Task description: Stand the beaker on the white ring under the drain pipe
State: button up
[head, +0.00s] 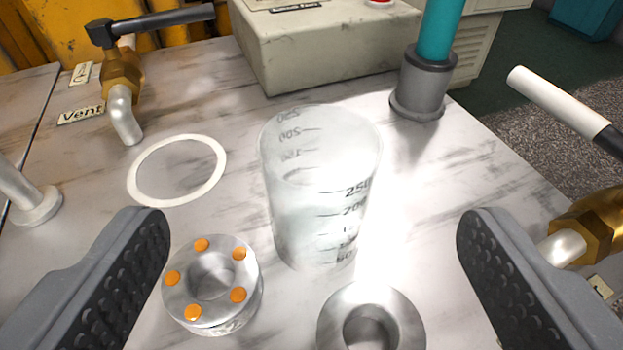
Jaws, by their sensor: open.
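The clear beaker (318,215), with dark volume markings, stands upright on the marbled table, in the middle of the head view. The white ring (136,188) is a flat circle on the table to the left of the beaker, with nothing on it. The silver drain pipe (124,118) bends down from a brass valve (122,72) beside a "Vent" label, at the back left, near the ring's far edge. My gripper (315,228) is open, its two dark ribbed fingers wide apart in the foreground. The beaker is beyond and between them, apparently untouched.
A silver disc with orange dots (250,287) and a metal ring-shaped part (405,325) stand in front of the beaker. A beige box (315,45) is behind. A teal post (440,30) in a grey socket and another brass valve (590,225) are on the right.

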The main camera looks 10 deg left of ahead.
send_near(318, 126)
jog(key=w, duration=0.2)
jog(key=b+x, duration=0.2)
jog(key=x, duration=0.3)
jog(key=shift+a+f+b, duration=0.25)
jog(key=shift+f+b, duration=0.05)
jog(key=shift+b, duration=0.1)
jog(key=c, duration=1.4)
jog(key=b+v, duration=0.2)
jog(key=v, duration=0.3)
jog(key=b+v, duration=0.1)
jog(key=v, duration=0.5)
jog(key=d+b+v, duration=0.1)
jog(key=b+v, duration=0.1)
jog(key=v, duration=0.3)
jog(key=shift+s+d+r+b, duration=0.15)
jog(key=shift+s+b, duration=0.05)
jog(key=shift+b, duration=0.15)
